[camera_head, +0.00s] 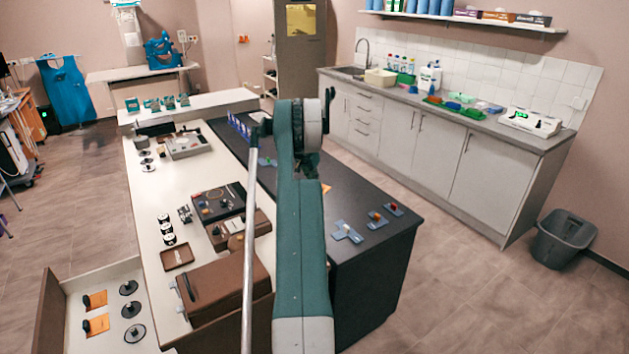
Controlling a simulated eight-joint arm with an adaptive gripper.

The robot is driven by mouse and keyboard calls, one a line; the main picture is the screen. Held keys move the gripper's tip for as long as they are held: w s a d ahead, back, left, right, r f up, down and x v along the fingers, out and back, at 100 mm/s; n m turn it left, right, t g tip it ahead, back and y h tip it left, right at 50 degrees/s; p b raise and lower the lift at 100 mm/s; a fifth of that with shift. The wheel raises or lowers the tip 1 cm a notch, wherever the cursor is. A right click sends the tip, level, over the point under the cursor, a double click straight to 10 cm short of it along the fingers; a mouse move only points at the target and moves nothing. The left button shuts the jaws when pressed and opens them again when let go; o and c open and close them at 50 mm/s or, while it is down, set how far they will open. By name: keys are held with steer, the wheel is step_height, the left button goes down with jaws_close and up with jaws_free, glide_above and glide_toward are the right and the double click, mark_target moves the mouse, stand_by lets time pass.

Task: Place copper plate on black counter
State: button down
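Two orange, copper-coloured plates, an upper one (95,300) and a lower one (96,325), lie on the white surface at the lower left, each with a small dark piece on it. The black counter (352,204) runs through the middle, beside the long white counter. A small orange piece (326,188) shows on the black counter, partly hidden behind my arm; I cannot tell if it is a plate too. My arm rises through the middle of the picture and covers part of the black counter. I cannot make out my gripper's fingers.
Blue plates with small pieces (347,232) sit near the black counter's front end. The white counter (165,212) holds a brown case (222,287), a brown tray (177,257) and several dark jars. Black discs (134,333) lie beside the orange plates. A grey bin (563,238) stands far right.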

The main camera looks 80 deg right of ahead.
steer(key=c, duration=2.5)
jaws_free()
steer(key=shift+o, duration=0.2)
steer(key=shift+r, duration=0.15)
steer(key=p+v, duration=0.1)
steer(key=v, duration=1.1)
steer(key=shift+a, duration=0.1)
